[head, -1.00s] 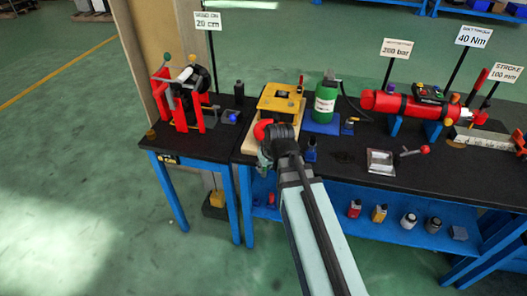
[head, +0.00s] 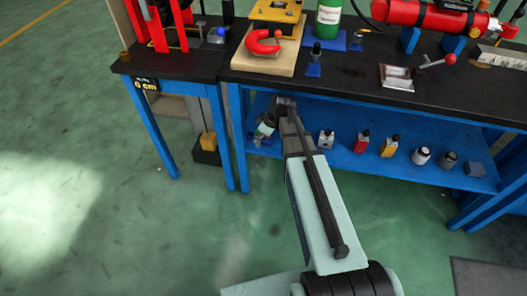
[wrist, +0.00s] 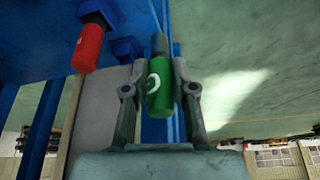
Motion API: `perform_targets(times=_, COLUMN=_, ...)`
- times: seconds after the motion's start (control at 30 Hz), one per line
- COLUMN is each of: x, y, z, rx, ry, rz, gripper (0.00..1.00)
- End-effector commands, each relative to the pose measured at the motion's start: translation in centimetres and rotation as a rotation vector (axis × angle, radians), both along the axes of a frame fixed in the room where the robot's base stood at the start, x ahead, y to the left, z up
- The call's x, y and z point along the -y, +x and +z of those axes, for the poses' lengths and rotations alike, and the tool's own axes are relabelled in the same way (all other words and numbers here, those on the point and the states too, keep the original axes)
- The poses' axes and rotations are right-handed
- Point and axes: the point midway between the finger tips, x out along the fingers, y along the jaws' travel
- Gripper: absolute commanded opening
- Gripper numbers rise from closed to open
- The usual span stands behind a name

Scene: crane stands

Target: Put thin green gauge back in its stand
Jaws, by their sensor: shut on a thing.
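My gripper (wrist: 160,95) is shut on the thin green gauge (wrist: 160,92), a green cylinder with a white mark and a dark grey tip. The tip points away from my palm, between the fingers. In the head view my gripper (head: 268,122) is at the left end of the blue lower shelf, at about shelf height. A red gauge (wrist: 88,48) is at the left in the wrist view, by the blue shelf. A blue stand (wrist: 125,47) sits between it and the green gauge and looks empty. I cannot tell which stand belongs to the green gauge.
The blue lower shelf (head: 345,157) holds several small items, including a red one (head: 362,141) and a yellow one (head: 390,146). The black tabletop (head: 350,80) is above it, with a blue table leg (head: 238,140) to the left. Open floor lies in front.

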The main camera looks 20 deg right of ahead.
Motion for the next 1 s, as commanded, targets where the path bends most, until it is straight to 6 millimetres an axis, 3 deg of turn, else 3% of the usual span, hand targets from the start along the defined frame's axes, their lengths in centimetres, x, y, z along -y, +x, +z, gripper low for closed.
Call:
perform_targets(times=0.03, x=0.1, y=2.7, z=-0.5, rx=0.004, ry=0.001, rz=0.016, gripper=0.00)
perform_targets(times=0.1, x=0.0, y=4.6, z=-0.2, rx=0.003, ry=0.000, rz=0.035, gripper=0.00)
perform_targets(times=0.3, x=-0.1, y=8.2, z=0.7, rx=0.001, ry=0.000, rz=0.067, gripper=0.00)
perform_targets(times=0.53, x=-0.2, y=9.6, z=1.4, rx=0.000, ry=0.000, rz=0.079, gripper=0.00)
perform_targets(times=1.0, x=-0.2, y=9.8, z=1.4, rx=0.002, ry=0.000, rz=0.079, gripper=0.00)
